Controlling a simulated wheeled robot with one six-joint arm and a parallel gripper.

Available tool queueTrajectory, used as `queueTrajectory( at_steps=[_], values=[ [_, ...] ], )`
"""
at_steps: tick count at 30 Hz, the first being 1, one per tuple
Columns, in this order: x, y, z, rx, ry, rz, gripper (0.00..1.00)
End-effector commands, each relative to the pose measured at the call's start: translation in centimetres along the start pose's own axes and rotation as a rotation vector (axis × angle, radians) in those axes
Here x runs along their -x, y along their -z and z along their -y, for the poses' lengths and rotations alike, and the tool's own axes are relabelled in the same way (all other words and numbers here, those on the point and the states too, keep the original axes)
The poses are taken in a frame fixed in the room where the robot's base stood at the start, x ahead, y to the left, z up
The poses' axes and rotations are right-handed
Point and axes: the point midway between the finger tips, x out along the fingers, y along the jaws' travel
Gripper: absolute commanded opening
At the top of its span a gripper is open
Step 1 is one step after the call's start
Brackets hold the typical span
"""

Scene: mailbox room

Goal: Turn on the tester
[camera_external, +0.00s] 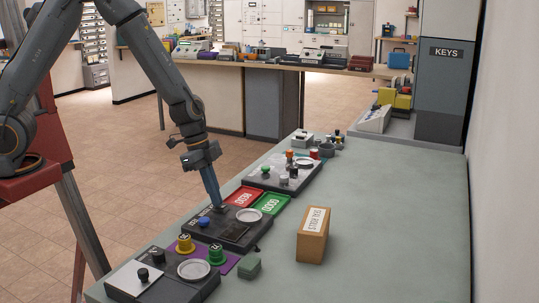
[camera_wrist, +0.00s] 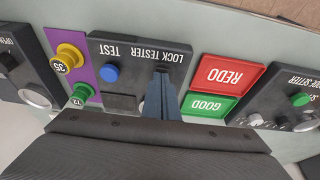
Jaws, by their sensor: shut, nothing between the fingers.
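The lock tester (camera_external: 213,239) is a low dark panel on the bench, with a blue button (camera_external: 203,222), a dark window and a pale disc. In the wrist view the tester (camera_wrist: 130,72) carries the words LOCK TESTER and TEST, with the blue button (camera_wrist: 108,73) under TEST. My gripper (camera_external: 219,206) points down at the tester's far edge, apart from the blue button. In the wrist view my gripper (camera_wrist: 161,74) is shut and empty, with its tips at the LOCK TESTER lettering. The fingers hide what lies under them; I cannot tell whether they touch a control.
A red REDO tray (camera_external: 244,196) and green GOOD tray (camera_external: 270,204) lie beside the tester. Yellow (camera_external: 185,244) and green (camera_external: 217,254) knobbed pieces stand on a purple mat. A brown box (camera_external: 312,237) stands on the right. The bench's right side is mostly clear.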

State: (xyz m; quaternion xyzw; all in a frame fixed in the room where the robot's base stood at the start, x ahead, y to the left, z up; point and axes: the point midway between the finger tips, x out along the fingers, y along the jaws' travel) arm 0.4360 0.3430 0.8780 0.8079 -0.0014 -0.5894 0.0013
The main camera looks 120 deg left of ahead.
Motion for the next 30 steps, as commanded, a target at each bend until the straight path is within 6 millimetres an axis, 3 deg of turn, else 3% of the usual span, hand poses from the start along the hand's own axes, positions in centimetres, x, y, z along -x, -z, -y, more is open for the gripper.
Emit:
queueTrajectory(
  at_steps=[18, 24, 30],
  values=[
    [10.9, 0.2, 0.1, -0.001, 0.006, -0.006, 0.00],
    [13.1, 0.1, 0.1, 0.000, 0.004, -0.004, 0.00],
    [13.8, 0.1, 0.1, 0.000, 0.003, -0.004, 0.00]
  ],
)
